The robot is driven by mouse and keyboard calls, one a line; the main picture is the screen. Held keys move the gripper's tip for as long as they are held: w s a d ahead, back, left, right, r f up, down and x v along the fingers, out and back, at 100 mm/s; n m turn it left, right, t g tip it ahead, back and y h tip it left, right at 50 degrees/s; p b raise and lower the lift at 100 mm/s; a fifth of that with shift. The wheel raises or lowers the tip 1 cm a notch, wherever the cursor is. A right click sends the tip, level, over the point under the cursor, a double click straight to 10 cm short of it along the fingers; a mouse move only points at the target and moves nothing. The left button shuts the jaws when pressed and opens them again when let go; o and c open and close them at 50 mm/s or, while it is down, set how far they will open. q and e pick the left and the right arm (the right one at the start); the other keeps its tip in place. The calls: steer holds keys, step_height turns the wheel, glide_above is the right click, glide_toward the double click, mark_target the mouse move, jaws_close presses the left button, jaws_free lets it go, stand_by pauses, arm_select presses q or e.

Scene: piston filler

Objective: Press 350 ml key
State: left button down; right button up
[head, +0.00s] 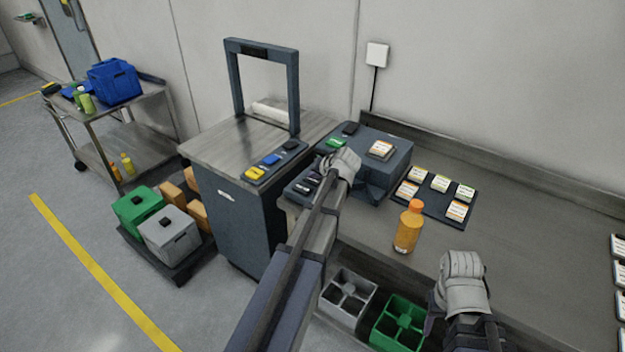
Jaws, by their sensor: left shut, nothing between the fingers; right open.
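The piston filler (395,168) is a dark grey box on the bench, with a row of keys along its left side. A green key (335,143) and a black key (350,128) show beyond my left gripper (343,162). Dark keys (303,187) show at the near end. No key label is readable, so I cannot tell which is 350 ml. My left gripper is shut and empty over the key row and hides part of it. I cannot tell whether it touches a key. My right gripper (462,268) is open and empty over the bench's front edge.
An orange bottle (408,228) stands between the filler and my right gripper. A dark tray (432,207) of labelled cards lies right of the filler. A machine with a grey arch (234,75) stands to the left. Green (400,318) and grey crates sit below.

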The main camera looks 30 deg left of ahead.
mark_target(314, 182)
arm_select(q)
steer(key=shift+r, duration=0.1)
steer(key=shift+r+p, duration=0.75)
steer(key=shift+p, duration=0.15)
steer(key=shift+r, duration=0.1)
step_height(314, 182, up, 5)
steer(key=p, duration=0.5)
stand_by(0.6)
